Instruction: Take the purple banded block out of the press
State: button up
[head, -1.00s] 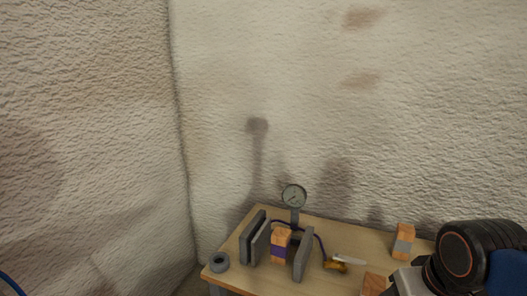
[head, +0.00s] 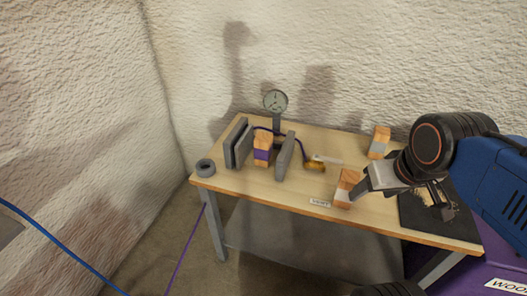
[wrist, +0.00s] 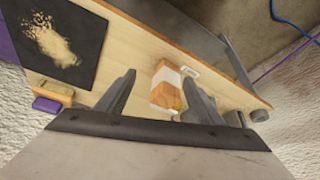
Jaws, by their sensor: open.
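The purple banded block (head: 262,150) is orange wood with a purple band. In the head view it stands upright between the press's two grey plates, the left (head: 238,143) and the right (head: 285,157). A dial gauge (head: 276,102) rises behind it. My gripper (head: 402,195) is open and empty, over the right part of the table, well to the right of the press. In the wrist view my gripper (wrist: 160,95) has a white-banded block (wrist: 166,85) showing between its fingers; contact cannot be told. I cannot make out the purple banded block there.
The white-banded block (head: 347,188) stands near the table's front edge, left of my gripper. A grey-banded block (head: 379,142) stands at the back. A brass piece (head: 315,167) lies right of the press, a grey ring (head: 205,167) left. A dark mat (wrist: 62,38) holds shavings.

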jog(key=w+a+r+n, duration=0.1)
jog(key=w+r, duration=0.1)
jog(key=w+a+r+n+g, duration=0.1)
jog(key=w, duration=0.2)
jog(key=w+a+r+n, duration=0.2)
jog(key=w, duration=0.1)
jog(key=shift+w+a+r, duration=0.1)
jog(key=shift+r, duration=0.25)
jog(key=w+a+r+n+g, duration=0.1)
jog(key=w+a+r+n, duration=0.25)
jog(key=w, duration=0.25)
jog(key=n+g, duration=0.3)
jog(key=n, duration=0.3)
send_near(265, 136)
notch_tip(265, 136, down, 9)
jog(key=shift+f, duration=0.1)
jog(key=shift+s+a+f, duration=0.15)
jog(key=shift+f, duration=1.2)
jog(key=shift+s+a+f, duration=0.1)
jog(key=shift+s+f, duration=0.05)
jog(key=shift+f, duration=1.2)
jog(key=c, duration=1.3)
jog(key=shift+o, duration=0.2)
